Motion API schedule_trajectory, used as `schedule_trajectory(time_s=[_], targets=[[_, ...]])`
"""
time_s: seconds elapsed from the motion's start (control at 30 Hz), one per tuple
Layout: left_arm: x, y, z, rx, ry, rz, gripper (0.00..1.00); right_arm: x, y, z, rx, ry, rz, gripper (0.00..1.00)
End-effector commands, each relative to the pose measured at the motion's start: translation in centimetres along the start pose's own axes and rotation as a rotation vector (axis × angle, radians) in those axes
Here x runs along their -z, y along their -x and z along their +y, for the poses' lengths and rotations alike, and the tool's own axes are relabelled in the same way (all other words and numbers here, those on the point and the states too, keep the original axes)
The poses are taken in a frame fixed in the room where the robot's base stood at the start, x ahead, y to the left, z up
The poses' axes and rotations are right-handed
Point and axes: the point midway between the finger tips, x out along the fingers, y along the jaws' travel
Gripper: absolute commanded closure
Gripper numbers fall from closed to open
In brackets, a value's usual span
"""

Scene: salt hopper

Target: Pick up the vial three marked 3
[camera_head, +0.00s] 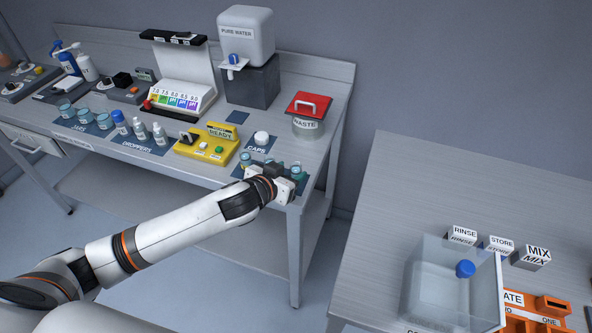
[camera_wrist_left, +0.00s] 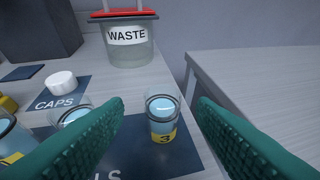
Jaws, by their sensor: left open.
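Vial three (camera_wrist_left: 161,119) is a clear glass with pale blue liquid and a yellow band marked 3. It stands upright on a dark blue mat (camera_wrist_left: 190,160), seen in the left wrist view. My left gripper (camera_wrist_left: 150,125) is open, its two green fingers on either side of the vial in that view; I see no contact. In the head view my left gripper (camera_head: 284,176) is over the right end of the bench and hides most of the vials. Two other vials show at the left of the wrist view, one (camera_wrist_left: 75,113) partly behind the left finger. My right gripper is not in view.
A waste jar (camera_wrist_left: 130,42) with a red lid stands behind the vials, and a white cap (camera_wrist_left: 62,81) lies on the caps mat. The yellow device (camera_head: 207,146) is to the left. A gap separates this bench from the right table (camera_head: 400,190).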

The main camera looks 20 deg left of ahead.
Motion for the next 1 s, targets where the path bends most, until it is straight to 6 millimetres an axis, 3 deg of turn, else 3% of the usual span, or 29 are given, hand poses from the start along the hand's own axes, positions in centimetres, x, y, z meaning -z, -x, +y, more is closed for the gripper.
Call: schedule_trajectory(time_s=[0.17,0.5,0.83,1.0], targets=[[-0.1,-1.0,-0.1,0.001,0.001,0.0,0.48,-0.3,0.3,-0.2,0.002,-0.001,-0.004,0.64],[0.2,-5.2,-0.2,-0.001,-0.001,0.001,0.48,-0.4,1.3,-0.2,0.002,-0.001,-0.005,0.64],[0.3,-5.8,-0.2,0.0,0.0,0.001,0.48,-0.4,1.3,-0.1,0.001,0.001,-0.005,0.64],[0.3,-5.7,-0.2,0.0,0.0,0.001,0.75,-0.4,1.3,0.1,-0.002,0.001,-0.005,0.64]])
